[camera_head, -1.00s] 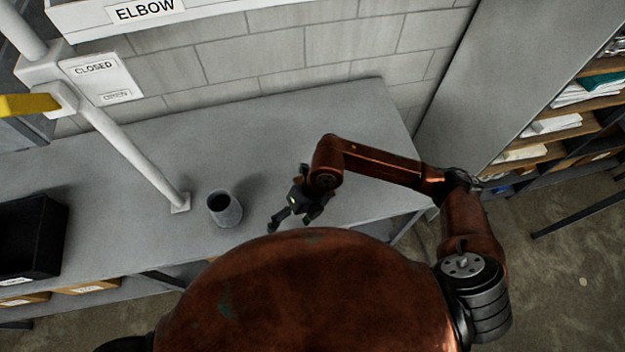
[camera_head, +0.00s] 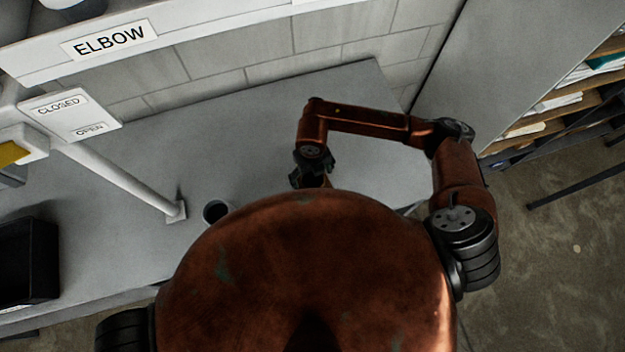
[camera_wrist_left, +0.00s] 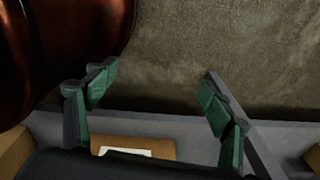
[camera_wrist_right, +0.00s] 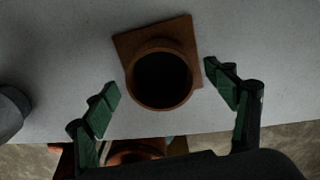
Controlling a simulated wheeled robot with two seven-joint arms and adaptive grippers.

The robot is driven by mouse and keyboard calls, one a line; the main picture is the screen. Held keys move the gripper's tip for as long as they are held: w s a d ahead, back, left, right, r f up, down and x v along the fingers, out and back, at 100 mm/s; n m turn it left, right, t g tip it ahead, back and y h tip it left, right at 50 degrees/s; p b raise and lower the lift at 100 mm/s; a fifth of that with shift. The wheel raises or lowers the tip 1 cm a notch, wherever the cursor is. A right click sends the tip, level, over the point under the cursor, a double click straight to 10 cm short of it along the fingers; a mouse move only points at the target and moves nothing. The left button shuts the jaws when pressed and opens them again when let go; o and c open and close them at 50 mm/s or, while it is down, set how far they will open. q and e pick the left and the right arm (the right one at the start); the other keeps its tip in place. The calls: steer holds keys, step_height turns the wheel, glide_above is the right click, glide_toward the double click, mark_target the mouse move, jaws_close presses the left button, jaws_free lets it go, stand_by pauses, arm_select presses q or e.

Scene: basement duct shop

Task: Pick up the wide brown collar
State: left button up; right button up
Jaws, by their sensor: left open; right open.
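The wide brown collar (camera_wrist_right: 122,45), a round open ring on a square brown flange, sits on the grey bench in the right wrist view. Its dark opening faces the camera. My right gripper (camera_wrist_right: 161,84) is open, with its green-padded fingers on either side of the collar in that view and nothing between them in grip. In the head view my right gripper (camera_head: 312,178) points down over the bench, partly behind my body, and the collar is hidden there. My left gripper (camera_wrist_left: 158,80) is open and empty in the left wrist view, over the floor and a bench edge.
A grey cup-like cylinder (camera_head: 214,211) stands on the bench (camera_head: 240,140), left of my right gripper. A white post with a CLOSED/OPEN sign (camera_head: 70,114) and a black bin (camera_head: 28,260) are farther left. A labelled brown box (camera_wrist_left: 133,148) is below my left gripper.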

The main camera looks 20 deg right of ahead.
mark_target(313, 181)
step_height(313, 181, down, 3)
steer(key=shift+s+r+p, duration=0.1)
steer(key=shift+r+p, duration=0.1)
steer(key=shift+p, duration=0.2)
steer(key=shift+f, duration=0.7)
steer(key=c, duration=1.2)
arm_select(q)
steer(key=shift+w+r, duration=0.75)
arm_select(e)
steer(key=shift+c, duration=0.8)
